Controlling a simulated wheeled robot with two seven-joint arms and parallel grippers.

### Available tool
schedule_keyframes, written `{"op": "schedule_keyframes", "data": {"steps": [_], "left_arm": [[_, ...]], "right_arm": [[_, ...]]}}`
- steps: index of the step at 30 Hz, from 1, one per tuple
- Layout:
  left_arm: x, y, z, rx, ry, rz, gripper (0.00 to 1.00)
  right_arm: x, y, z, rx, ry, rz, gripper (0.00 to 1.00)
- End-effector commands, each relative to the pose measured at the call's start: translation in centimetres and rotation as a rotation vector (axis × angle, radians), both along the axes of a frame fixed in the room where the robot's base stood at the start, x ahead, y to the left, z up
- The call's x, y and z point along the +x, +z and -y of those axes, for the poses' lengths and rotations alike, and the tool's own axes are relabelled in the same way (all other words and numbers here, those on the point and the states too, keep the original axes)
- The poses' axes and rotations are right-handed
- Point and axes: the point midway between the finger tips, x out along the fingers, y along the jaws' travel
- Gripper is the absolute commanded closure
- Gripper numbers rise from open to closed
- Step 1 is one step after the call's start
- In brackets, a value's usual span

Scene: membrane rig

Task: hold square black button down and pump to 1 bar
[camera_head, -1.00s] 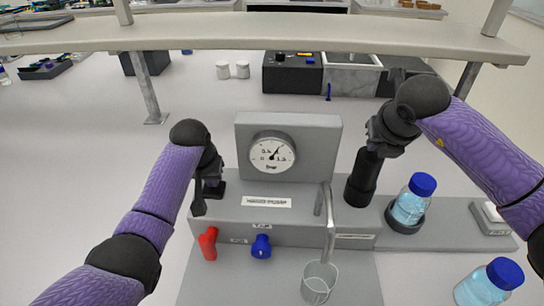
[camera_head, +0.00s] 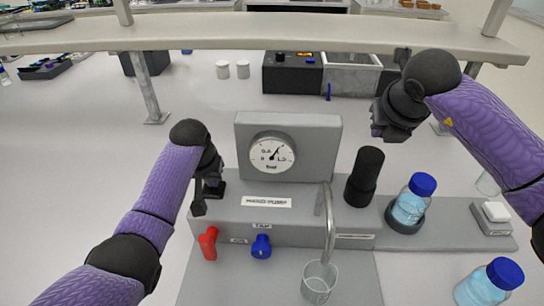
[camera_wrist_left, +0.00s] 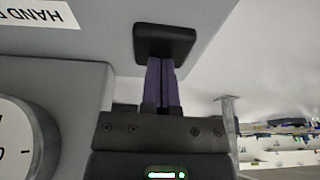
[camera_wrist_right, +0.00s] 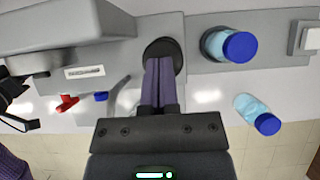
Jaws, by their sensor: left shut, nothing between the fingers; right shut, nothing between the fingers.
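The square black button (camera_wrist_left: 165,42) sits at the left end of the grey rig; it also shows in the head view (camera_head: 216,189). My left gripper (camera_head: 207,188) is shut, its fingertips at the button and seemingly touching it. The black pump cylinder (camera_head: 365,177) stands upright on the rig's right part. My right gripper (camera_head: 387,136) is shut and empty, above the pump and apart from it; the right wrist view shows its fingers pointing at the pump's round black top (camera_wrist_right: 164,55). The gauge (camera_head: 272,154) needle points to the upper right; the exact reading is too small to tell.
A red tap (camera_head: 208,243) and a blue tap (camera_head: 261,246) are on the rig's front. A bent metal tube (camera_head: 329,225) stands over a glass beaker (camera_head: 319,282). Blue-capped bottles (camera_head: 411,202) stand right of the pump. A shelf (camera_head: 270,32) crosses behind.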

Motion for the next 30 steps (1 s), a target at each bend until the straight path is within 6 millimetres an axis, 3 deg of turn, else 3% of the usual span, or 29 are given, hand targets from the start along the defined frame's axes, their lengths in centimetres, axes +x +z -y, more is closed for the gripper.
{"op": "schedule_keyframes", "data": {"steps": [4, 13, 30], "left_arm": [[-0.2, -0.4, 0.0, 0.0, 0.0, -0.013, 1.0], [-0.3, -0.2, 0.0, 0.0, 0.0, -0.013, 1.0], [-0.1, 5.2, 0.0, 0.001, 0.0, -0.003, 1.0]], "right_arm": [[0.0, 1.3, 0.0, 0.0, 0.001, 0.0, 1.0], [0.0, 1.6, 0.0, 0.0, 0.0, -0.001, 1.0], [-0.2, 8.0, 0.0, 0.0, 0.0, 0.01, 1.0]]}}
